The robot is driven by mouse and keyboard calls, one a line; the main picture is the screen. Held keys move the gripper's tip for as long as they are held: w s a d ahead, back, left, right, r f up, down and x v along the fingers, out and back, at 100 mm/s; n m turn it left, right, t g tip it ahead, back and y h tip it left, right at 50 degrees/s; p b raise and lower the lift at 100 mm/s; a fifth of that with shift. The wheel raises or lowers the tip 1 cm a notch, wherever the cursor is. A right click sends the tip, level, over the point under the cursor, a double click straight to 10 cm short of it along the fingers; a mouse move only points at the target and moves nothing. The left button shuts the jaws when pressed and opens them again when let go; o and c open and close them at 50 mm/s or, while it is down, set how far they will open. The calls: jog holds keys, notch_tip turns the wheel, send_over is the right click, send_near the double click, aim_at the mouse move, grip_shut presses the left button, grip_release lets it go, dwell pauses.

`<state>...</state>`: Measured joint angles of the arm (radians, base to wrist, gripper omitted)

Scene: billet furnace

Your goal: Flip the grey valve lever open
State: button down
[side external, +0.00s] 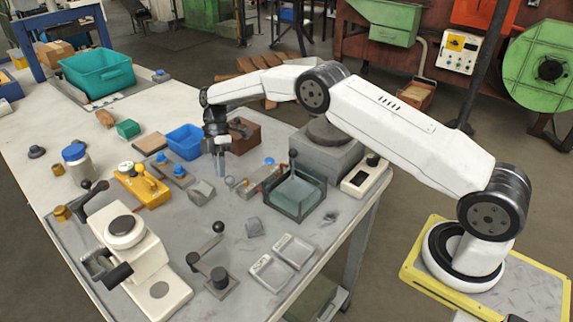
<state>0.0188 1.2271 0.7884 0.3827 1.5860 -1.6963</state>
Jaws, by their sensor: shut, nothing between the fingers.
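My gripper (221,168) points straight down over the middle of the bench, and its fingers are shut and empty. Just right of it is a low grey fixture (262,181) with a reddish part, a blue knob and a lever with a dark ball end (293,154). Nearer the front edge is a grey crank-like lever (206,257) with a black ball knob (218,227) and a dark round base. I cannot tell for certain which of these is the grey valve lever. My gripper appears apart from both.
A yellow fixture (142,187), blue bin (184,141) and white press-like device (135,250) stand to the left. A glass-sided tray (295,195) and grey block (325,150) are right of my gripper. Two small trays (281,262) lie near the front edge.

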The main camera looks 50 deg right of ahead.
jog(key=shift+s+n, duration=0.1)
jog(key=shift+n, duration=0.2)
jog(key=shift+r, duration=0.1)
dwell(0.4)
jog(key=v, duration=0.7)
dwell(0.7)
jog(key=shift+r, duration=0.1)
jog(key=shift+r, duration=0.1)
dwell(0.5)
